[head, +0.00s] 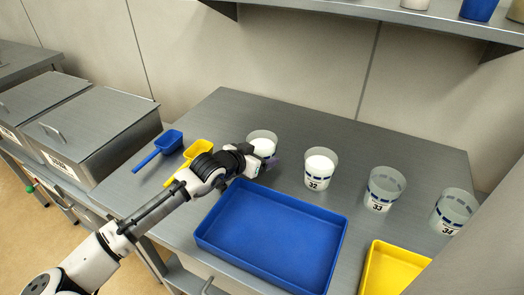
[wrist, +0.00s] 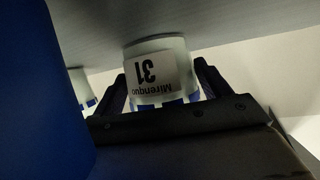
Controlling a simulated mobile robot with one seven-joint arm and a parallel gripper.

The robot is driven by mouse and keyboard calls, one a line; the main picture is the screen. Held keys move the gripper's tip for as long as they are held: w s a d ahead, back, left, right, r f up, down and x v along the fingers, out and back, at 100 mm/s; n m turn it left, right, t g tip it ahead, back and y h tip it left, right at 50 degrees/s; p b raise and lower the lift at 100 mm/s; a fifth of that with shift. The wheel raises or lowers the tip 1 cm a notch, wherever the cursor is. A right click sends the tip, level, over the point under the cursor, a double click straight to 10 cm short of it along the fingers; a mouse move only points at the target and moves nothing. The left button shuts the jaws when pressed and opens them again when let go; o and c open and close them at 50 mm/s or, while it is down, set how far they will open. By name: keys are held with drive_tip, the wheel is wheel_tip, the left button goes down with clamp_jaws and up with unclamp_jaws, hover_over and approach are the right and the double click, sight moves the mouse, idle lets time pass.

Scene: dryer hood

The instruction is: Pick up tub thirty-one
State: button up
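Tub thirty-one (head: 262,137) is a whitish translucent tub standing at the left end of a row of tubs on the grey bench. My gripper (head: 264,164) is low in front of it and hides its lower part in the head view. In the wrist view the tub (wrist: 151,72) appears upside down, with its label reading 31 and blue marks by its rim. The fingers of my gripper (wrist: 163,80) are open, one on each side of the tub. Contact with its wall is not clear.
Tubs 32 (head: 320,170), 33 (head: 383,190) and 34 (head: 452,212) stand to the right. A blue tray (head: 212,240) lies close in front, with a yellow tray (head: 367,275) beside it. Blue (head: 168,142) and yellow (head: 199,148) scoops lie left. A shelf (head: 370,14) hangs above.

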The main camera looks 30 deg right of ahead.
drive_tip(key=c, duration=0.7)
